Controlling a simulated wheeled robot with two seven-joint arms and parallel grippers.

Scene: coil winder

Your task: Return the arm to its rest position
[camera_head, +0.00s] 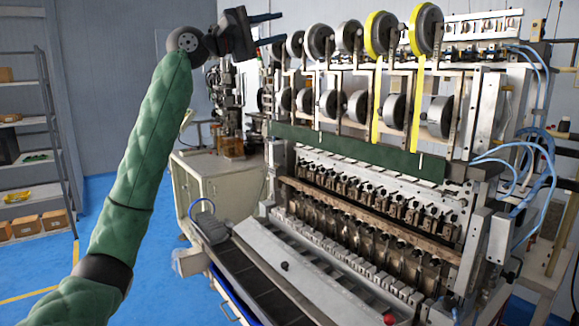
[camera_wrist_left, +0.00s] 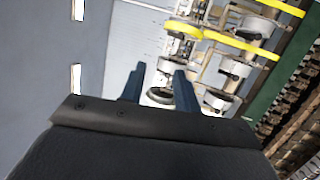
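My left arm (camera_head: 145,170), in a green quilted sleeve, reaches up from the lower left in the head view. My left gripper (camera_head: 276,28) is raised at the upper middle, pointing right, near the top spools of the coil winder (camera_head: 360,155). In the left wrist view, its two dark blue fingers (camera_wrist_left: 157,82) stand apart with nothing between them. The winder's spools (camera_wrist_left: 232,68) and yellow bands (camera_wrist_left: 240,45) lie beyond the fingertips. Whether the gripper touches the machine cannot be told, but a gap seems to show. My right gripper is not in view.
The winder fills the middle and right, with grey spools (camera_head: 320,41), yellow strips (camera_head: 417,105) and blue hoses (camera_head: 540,140). A grey shelf (camera_head: 40,130) with boxes stands at the left. Blue floor (camera_head: 155,260) is clear between shelf and machine.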

